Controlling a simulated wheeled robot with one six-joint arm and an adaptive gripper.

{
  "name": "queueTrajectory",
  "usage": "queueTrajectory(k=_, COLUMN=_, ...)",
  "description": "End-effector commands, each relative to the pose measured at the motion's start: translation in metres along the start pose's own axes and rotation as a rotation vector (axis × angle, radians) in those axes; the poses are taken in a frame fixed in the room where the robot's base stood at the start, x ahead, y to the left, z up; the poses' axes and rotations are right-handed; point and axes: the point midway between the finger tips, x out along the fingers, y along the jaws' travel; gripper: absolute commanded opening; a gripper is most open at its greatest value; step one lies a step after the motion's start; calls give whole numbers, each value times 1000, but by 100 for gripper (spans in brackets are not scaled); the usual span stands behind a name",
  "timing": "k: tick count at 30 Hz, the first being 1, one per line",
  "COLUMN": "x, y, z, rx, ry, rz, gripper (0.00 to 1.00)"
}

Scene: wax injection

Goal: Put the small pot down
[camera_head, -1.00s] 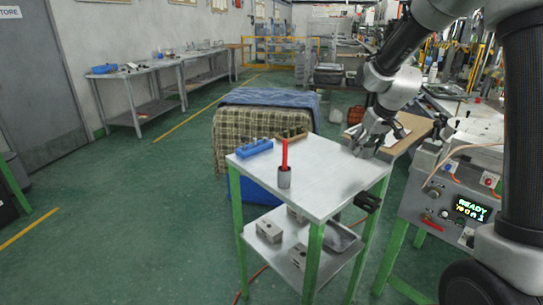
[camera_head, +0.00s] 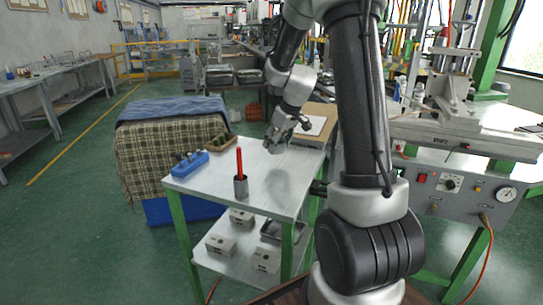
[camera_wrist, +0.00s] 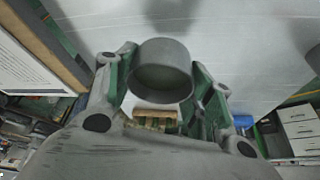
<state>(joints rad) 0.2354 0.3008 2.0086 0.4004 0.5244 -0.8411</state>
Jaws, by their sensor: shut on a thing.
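My gripper (camera_wrist: 163,85) is shut on the small pot (camera_wrist: 162,62), a short grey round vessel, in the wrist view. One green-padded finger lies on each side of the pot. In the head view my gripper (camera_head: 275,146) is low over the back part of the metal-topped table (camera_head: 268,190). The small pot cannot be made out there. I cannot tell whether the pot's base touches the tabletop.
A grey cup with a red stick (camera_head: 240,184) stands near the table's front. A blue block with pegs (camera_head: 189,164) and a wooden tray (camera_head: 222,145) lie at its left and back. Grey blocks (camera_head: 221,244) sit on the lower shelf. The tabletop's right half looks clear.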

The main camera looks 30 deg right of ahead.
Motion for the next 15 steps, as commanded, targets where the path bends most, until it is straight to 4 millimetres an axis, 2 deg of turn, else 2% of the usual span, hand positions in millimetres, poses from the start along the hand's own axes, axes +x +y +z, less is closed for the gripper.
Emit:
queueTrajectory(k=5, x=14, y=0, z=6, rx=1, ry=-1, rz=0, gripper=24)
queueTrajectory(k=10, x=38, y=0, z=16, rx=0, ry=-2, rz=-1, gripper=24)
queueTrajectory(k=15, x=40, y=0, z=16, rx=0, ry=1, rz=1, gripper=24)
